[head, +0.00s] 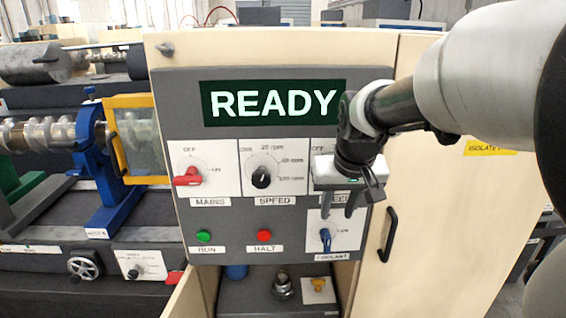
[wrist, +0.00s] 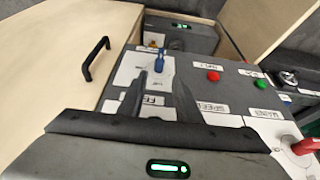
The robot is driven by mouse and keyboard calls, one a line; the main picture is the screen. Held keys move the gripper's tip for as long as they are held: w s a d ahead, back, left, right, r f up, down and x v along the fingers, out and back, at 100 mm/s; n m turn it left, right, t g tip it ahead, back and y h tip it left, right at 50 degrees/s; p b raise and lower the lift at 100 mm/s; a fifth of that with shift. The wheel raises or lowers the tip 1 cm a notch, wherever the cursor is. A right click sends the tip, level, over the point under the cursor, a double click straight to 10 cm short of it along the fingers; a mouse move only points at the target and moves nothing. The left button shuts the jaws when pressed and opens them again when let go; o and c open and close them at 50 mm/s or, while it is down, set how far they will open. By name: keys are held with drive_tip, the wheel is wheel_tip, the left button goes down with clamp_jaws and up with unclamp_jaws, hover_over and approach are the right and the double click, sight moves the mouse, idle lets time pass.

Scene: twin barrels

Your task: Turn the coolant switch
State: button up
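The coolant switch (head: 325,239) is a small blue knob on a white plate at the lower right of the grey control panel, above a COOLANT label. Its handle looks roughly upright in the head view. It also shows in the wrist view (wrist: 159,63), just beyond my fingertips. My gripper (head: 341,207) is in front of the panel, a little above the switch, with its fingers pointing down toward it. In the wrist view my gripper (wrist: 159,84) has its two fingers apart with nothing between them. The gripper hides part of the upper right dial plate.
A READY display (head: 273,103) tops the panel. A red mains switch (head: 187,177), black speed knob (head: 261,177), green run button (head: 204,237) and red halt button (head: 264,236) lie left. A black door handle (head: 388,235) sticks out just right of the switch.

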sight(328, 236)
drive_tip(key=x, duration=1.4)
drive_tip(key=shift+s, duration=0.1)
clamp_jaws()
